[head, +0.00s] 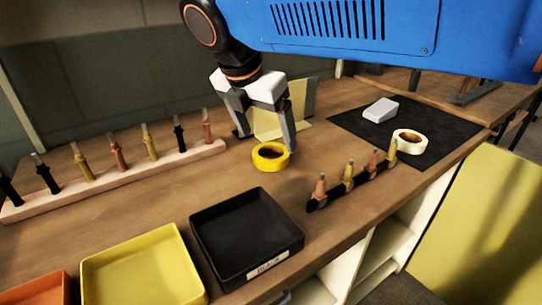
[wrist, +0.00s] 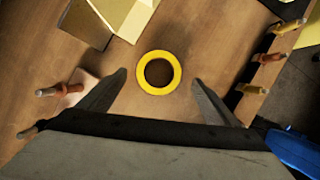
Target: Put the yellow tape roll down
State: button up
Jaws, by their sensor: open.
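The yellow tape roll (head: 270,157) lies flat on the wooden bench, its dark hole facing up. In the wrist view the roll (wrist: 141,72) shows whole, ahead of and between the fingertips, with wood visible around it. My gripper (head: 268,142) is open and points down just above and around the roll's place in the head view. In the wrist view my gripper (wrist: 160,76) has its two fingers wide apart, with a gap on each side of the roll. Nothing is held. Whether a fingertip touches the bench I cannot tell.
A wooden rack (head: 130,177) with several upright tools stands left. A black strip (head: 330,193) with several tools lies right. A black tray (head: 247,235) and yellow tray (head: 143,268) stand in front. A dark mat (head: 440,128) holds a white roll (head: 410,141) and grey block (head: 380,109).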

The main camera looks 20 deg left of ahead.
aim_at(269, 147)
jog(key=shift+x, duration=2.55)
jog(key=shift+s+a+f, duration=0.1)
jog(key=shift+s, duration=0.05)
jog(key=c, duration=1.2)
jog(key=shift+c, duration=0.2)
notch_tip(269, 147, up, 18)
